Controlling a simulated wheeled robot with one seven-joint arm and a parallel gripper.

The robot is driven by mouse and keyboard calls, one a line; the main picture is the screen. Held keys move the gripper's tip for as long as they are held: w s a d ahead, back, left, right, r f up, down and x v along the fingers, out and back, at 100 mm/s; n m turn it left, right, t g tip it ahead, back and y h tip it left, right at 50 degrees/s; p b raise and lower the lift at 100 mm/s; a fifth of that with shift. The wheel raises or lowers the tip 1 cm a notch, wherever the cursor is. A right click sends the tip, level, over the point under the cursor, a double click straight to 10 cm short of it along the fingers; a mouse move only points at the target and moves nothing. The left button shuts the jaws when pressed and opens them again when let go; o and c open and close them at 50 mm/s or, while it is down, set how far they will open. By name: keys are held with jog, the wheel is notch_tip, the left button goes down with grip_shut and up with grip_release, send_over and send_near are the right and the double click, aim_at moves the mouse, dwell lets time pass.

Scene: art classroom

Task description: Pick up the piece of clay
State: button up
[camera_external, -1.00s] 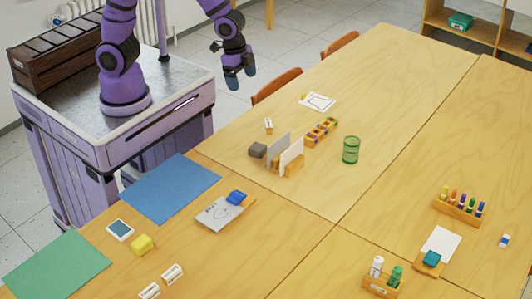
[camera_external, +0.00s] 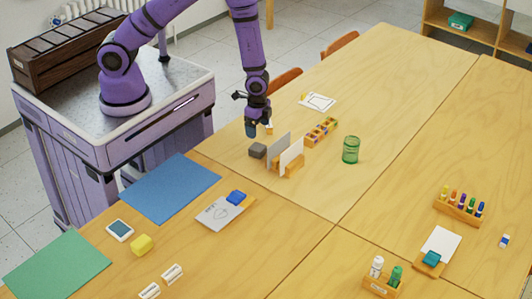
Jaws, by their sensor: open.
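A small dark grey block (camera_external: 257,151), which looks like the piece of clay, sits on the table left of two upright white cards (camera_external: 285,152). My gripper (camera_external: 251,132) points down just above and behind the grey block, apart from it as far as I can see. It is open and nothing shows in it. The fingers are dark and small, and the exact gap to the block is hard to tell. A small label stand (camera_external: 269,128) is partly hidden behind my gripper.
A wooden holder with small compartments (camera_external: 321,131) and a green glass (camera_external: 350,150) stand right of the cards.

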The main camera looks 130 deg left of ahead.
aim_at(259, 147)
jog(key=shift+w+f, duration=0.15)
jog(key=shift+f, duration=4.55)
jog(key=shift+d, duration=0.1)
jog(key=c, duration=1.1)
jog(key=shift+r, duration=0.1)
